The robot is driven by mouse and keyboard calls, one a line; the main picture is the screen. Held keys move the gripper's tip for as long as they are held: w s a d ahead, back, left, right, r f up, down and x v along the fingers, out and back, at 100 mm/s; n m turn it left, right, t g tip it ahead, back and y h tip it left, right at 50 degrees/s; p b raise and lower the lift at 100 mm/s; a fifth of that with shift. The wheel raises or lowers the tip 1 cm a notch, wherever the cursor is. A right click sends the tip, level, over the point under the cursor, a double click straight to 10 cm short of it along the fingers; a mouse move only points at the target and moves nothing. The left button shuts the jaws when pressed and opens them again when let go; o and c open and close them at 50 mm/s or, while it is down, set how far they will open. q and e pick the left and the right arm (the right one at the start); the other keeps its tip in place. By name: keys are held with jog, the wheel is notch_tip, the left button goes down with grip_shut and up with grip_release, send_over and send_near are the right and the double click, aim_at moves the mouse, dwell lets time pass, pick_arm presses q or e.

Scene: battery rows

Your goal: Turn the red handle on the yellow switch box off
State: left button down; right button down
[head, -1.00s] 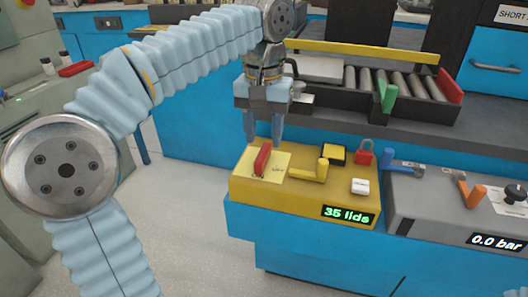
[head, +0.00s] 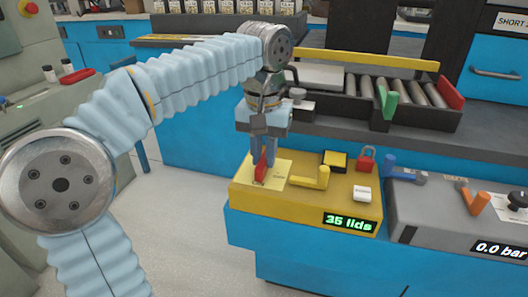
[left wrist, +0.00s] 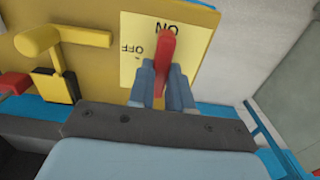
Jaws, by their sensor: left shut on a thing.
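The yellow switch box (head: 300,207) stands on a blue cabinet, with a display reading "35 lids". The red handle (head: 261,171) rises from a pale label at the box's left end. In the left wrist view the red handle (left wrist: 165,48) points toward the word ON, and OFF is printed to one side on the label (left wrist: 135,68). My left gripper (head: 263,158) is over the handle from above. Its fingers (left wrist: 163,90) are shut on the handle and hide part of it. My right gripper is in neither view.
A yellow lever (head: 322,177), a black-and-yellow block (head: 334,160), a red padlock (head: 367,158) and a white block (head: 361,193) are on the same box. A grey box (head: 440,210) with blue and orange levers stands right. A roller conveyor (head: 400,95) is behind.

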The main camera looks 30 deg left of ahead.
pick_arm(q)
jog(key=shift+n, duration=0.3)
jog(key=shift+r+n+p, duration=0.1)
jog(key=shift+n+p, duration=0.4)
jog(key=shift+p, duration=0.05)
jog(key=shift+n+p, duration=0.65)
jog(key=shift+n, duration=0.55)
jog(key=n+p, duration=0.1)
jog(key=n, duration=0.2)
jog(key=shift+n+p, duration=0.3)
jog(key=n+p, duration=0.1)
jog(key=n, duration=0.1)
jog(key=shift+n, duration=0.4)
jog(key=n, duration=0.3)
jog(key=shift+n, duration=2.5)
